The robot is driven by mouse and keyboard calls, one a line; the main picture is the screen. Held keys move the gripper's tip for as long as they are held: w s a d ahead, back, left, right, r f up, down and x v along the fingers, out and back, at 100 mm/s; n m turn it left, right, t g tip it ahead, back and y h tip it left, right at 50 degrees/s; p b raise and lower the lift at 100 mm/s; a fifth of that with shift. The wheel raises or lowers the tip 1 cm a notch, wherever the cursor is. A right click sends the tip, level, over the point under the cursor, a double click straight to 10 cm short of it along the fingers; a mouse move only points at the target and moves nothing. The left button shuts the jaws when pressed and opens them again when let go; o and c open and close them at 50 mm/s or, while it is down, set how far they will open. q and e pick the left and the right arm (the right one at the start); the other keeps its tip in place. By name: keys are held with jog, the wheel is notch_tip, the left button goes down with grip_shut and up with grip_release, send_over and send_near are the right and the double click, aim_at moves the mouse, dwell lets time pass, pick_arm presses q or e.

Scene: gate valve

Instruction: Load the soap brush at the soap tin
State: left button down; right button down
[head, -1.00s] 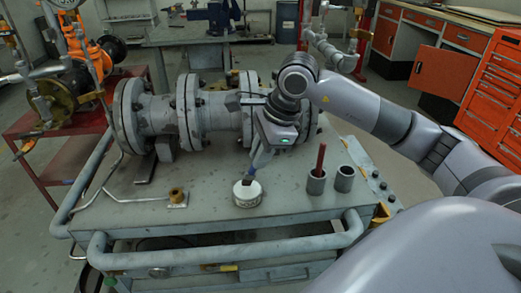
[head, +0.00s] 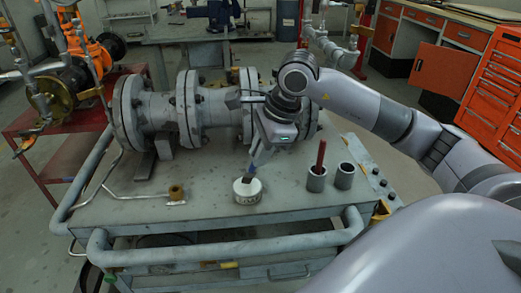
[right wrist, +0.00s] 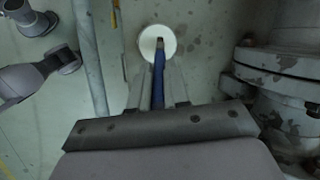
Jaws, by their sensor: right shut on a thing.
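The soap tin (head: 248,191) is a small round white tin standing near the front of the grey cart top. It also shows in the right wrist view (right wrist: 149,41). My right gripper (head: 260,152) is above the tin and shut on the soap brush (head: 251,173). The brush has a blue handle, clear in the right wrist view (right wrist: 159,75), and points down with a tilt. Its dark tip overlaps the tin's top in both views. I cannot tell whether the bristles touch the soap. My left gripper is not in view.
A flanged grey pipe with the valve body (head: 213,110) lies behind the tin. Two grey cups (head: 344,176) stand right of it, one holding a dark red stick (head: 321,157). A small brass fitting (head: 176,192) sits on the left. The cart top between is clear.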

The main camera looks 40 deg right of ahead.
jog(key=shift+f+b, duration=0.4)
jog(key=shift+f, duration=0.05)
dwell(1.3)
jog(key=shift+r, duration=0.1)
jog(key=shift+r+p, duration=2.6)
jog(key=shift+r, duration=0.9)
jog(key=s+a+f+n+g+p, duration=0.1)
jog(key=a+n, duration=0.4)
jog(key=n, duration=0.6)
jog(key=s+a+f+n+g+p, duration=0.2)
jog(key=a+n+g, duration=0.3)
jog(key=n, duration=0.5)
jog(key=shift+f+n+y, duration=0.4)
jog(key=shift+f, duration=0.45)
